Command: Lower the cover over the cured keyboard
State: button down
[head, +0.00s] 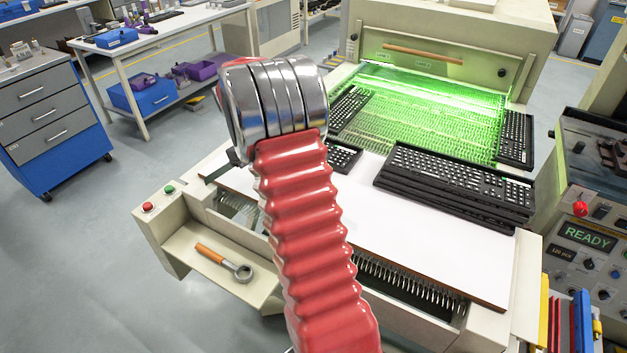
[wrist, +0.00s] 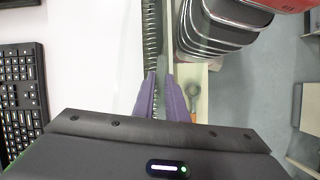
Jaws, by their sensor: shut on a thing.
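My gripper (wrist: 160,82) has purple fingers, shut on a thin grey-green strip (wrist: 164,45) seen edge-on beside the white board. I cannot tell whether this strip is the cover. In the head view my silver and red arm hides the fingers. A beige machine hood with an orange handle (head: 410,53) stands at the back, above a green-lit bed (head: 420,110). Black keyboards lie at the bed's left (head: 350,108) and right (head: 517,138), and a stack of them (head: 455,183) lies in front. I cannot tell which keyboard is the cured one. One keyboard (wrist: 20,95) shows left of my gripper.
A white board (head: 430,240) covers the machine's front, mostly clear. Another keyboard (head: 343,158) is partly behind my arm. An orange-handled tool (head: 222,260) lies in the front-left tray. A control panel reading READY (head: 587,235) stands at right; a blue drawer cabinet (head: 60,160) at left.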

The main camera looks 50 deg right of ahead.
jog(key=w+a+f, duration=0.1)
jog(key=w+a, duration=0.3)
jog(key=a, duration=0.5)
jog(key=w+a+f, duration=0.1)
jog(key=w+a, duration=0.3)
jog(key=a, duration=0.6)
jog(key=shift+w+a+f+m, duration=0.15)
jog(key=shift+w+f+m, duration=0.15)
jog(key=shift+w+f, duration=0.1)
